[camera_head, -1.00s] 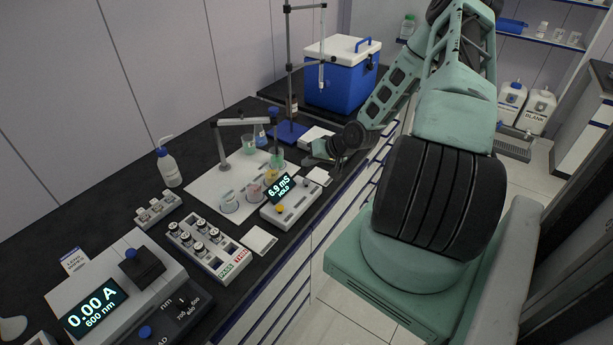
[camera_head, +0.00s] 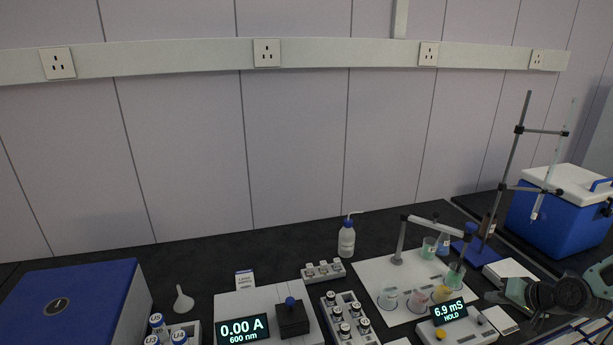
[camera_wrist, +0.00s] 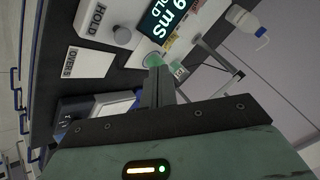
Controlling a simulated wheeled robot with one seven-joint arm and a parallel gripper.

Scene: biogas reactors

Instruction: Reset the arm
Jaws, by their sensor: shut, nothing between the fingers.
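My gripper (camera_head: 492,297) is at the right edge of the head view, over the bench beside the conductivity meter (camera_head: 455,322) reading 6.9 mS HOLD. In the wrist view my gripper (camera_wrist: 158,88) has its fingers together with nothing between them. The meter's display (camera_wrist: 165,18) and its HOLD button label show at the top of the wrist view. Most of my arm is out of the head view.
Beakers with coloured liquid (camera_head: 417,300) stand on a white mat (camera_head: 372,272) near a probe stand. A wash bottle (camera_head: 346,240), vial rack (camera_head: 348,318), photometer (camera_head: 245,315) and blue cooler (camera_head: 553,222) are on the dark bench.

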